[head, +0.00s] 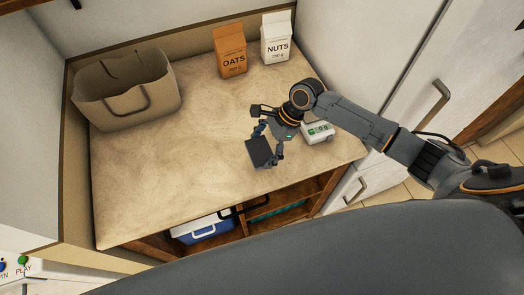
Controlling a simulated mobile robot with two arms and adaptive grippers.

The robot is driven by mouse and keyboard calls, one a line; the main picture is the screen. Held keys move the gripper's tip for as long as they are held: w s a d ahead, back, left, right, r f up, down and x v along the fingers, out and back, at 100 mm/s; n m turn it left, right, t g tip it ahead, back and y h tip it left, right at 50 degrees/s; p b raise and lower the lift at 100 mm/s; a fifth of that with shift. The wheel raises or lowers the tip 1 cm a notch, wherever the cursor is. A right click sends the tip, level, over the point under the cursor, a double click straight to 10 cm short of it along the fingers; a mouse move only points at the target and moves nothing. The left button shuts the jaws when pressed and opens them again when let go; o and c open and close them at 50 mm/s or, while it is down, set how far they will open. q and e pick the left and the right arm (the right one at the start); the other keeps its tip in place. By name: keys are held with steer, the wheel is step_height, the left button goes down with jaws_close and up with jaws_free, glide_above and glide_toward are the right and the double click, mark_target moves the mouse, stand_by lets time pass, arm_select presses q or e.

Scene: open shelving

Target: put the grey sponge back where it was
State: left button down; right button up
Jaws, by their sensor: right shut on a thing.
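The grey sponge (260,153) is a dark grey block over the front right part of the counter. My right gripper (267,147) comes in from the right and is shut on it, with a finger at either side. I cannot tell whether the sponge touches the counter or hangs just above it. My left gripper is not in view.
A beige bag (125,98) stands at the back left of the counter (180,175). An OATS carton (230,52) and a NUTS carton (277,38) stand at the back. A white device with a green display (317,132) is right of my gripper. A blue-and-white cooler (207,228) sits below.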

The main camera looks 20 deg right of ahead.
mark_target(267, 148)
steer(key=shift+w+f, duration=0.3)
step_height(267, 148, down, 2)
steer(key=shift+f+p, duration=0.15)
steer(key=shift+p, duration=0.45)
steer(key=shift+f, duration=0.4)
steer(key=shift+f, duration=0.1)
steer(key=o, duration=0.9)
steer(key=shift+c, duration=0.2)
steer(key=b+v, duration=0.2)
steer(key=v, duration=1)
steer(key=shift+b, duration=0.3)
